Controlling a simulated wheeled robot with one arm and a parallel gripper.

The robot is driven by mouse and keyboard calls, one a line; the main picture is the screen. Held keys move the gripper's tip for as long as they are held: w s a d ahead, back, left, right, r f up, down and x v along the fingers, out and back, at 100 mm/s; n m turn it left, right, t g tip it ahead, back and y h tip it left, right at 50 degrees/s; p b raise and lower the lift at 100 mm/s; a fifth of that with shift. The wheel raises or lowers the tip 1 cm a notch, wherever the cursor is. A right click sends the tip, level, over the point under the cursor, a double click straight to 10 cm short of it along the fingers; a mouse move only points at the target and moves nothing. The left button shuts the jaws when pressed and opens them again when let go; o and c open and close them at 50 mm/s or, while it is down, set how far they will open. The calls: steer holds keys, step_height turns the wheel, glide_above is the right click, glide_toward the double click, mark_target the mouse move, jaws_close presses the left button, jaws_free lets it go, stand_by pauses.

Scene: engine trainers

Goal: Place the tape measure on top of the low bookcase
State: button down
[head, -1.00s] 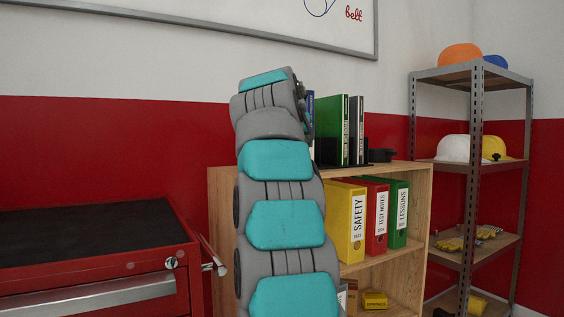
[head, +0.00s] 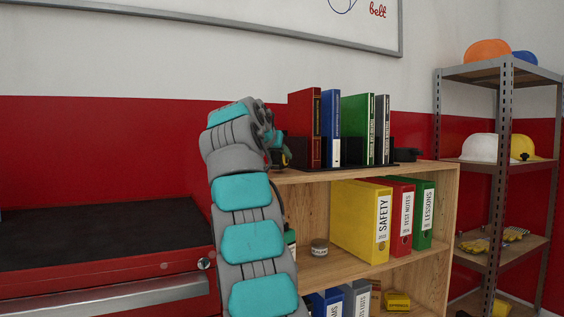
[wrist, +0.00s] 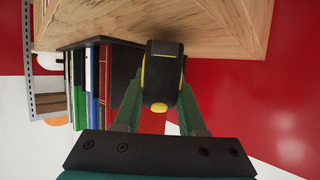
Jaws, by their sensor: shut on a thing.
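The tape measure is black and yellow. In the wrist view the tape measure (wrist: 160,80) is between the two fingers of my gripper (wrist: 161,66), which is shut on it. In the head view only a small part of the tape measure (head: 287,157) shows beside my gripper (head: 275,146), mostly hidden by my arm. The low bookcase (head: 345,173) is light wood; its top also shows in the wrist view (wrist: 215,30). The tape measure is at the left end of the bookcase top, close to its surface; I cannot tell whether they touch.
A red tool cabinet (head: 110,262) stands left. A metal shelf (head: 500,170) with helmets stands right. A whiteboard (head: 250,20) hangs above.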

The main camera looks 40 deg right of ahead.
steer(key=shift+f, duration=0.5)
steer(key=shift+s, duration=0.1)
steer(key=shift+c, duration=2.4)
jaws_free()
steer(key=b+v, duration=0.1)
steer(key=v, duration=1.1)
